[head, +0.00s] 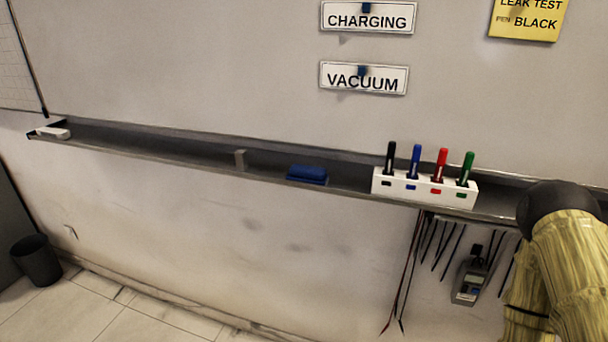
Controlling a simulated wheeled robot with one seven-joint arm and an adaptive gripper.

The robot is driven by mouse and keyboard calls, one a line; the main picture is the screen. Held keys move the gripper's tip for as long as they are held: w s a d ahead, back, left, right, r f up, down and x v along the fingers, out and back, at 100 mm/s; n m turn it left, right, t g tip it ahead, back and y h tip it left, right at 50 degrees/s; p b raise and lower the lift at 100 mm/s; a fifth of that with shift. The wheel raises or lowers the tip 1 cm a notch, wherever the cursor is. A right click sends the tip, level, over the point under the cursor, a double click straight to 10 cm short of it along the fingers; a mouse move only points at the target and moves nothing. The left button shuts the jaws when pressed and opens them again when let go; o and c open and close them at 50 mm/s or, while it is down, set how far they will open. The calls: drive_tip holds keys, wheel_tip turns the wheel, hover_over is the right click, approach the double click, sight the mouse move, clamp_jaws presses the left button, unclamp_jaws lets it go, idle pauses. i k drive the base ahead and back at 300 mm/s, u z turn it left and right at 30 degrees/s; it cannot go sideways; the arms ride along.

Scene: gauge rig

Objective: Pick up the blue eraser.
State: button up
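The blue eraser (307,174) lies on the narrow grey ledge (205,158) under the whiteboard, a little right of the middle in the head view. It is a low blue block, left of the white marker holder and apart from it. My arm, in a yellowish sleeve with a dark joint, enters at the lower right, well away from the eraser. My gripper is not in the picture.
A white holder (424,188) with black, blue, red and green markers stands right of the eraser. Cables and a handheld meter (469,281) hang below the ledge. A dark bin (36,260) stands at lower left.

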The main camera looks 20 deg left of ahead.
sight(298, 173)
drive_tip(key=z, duration=2.95)
drive_tip(key=k, duration=1.6)
drive_tip(key=u, duration=2.35)
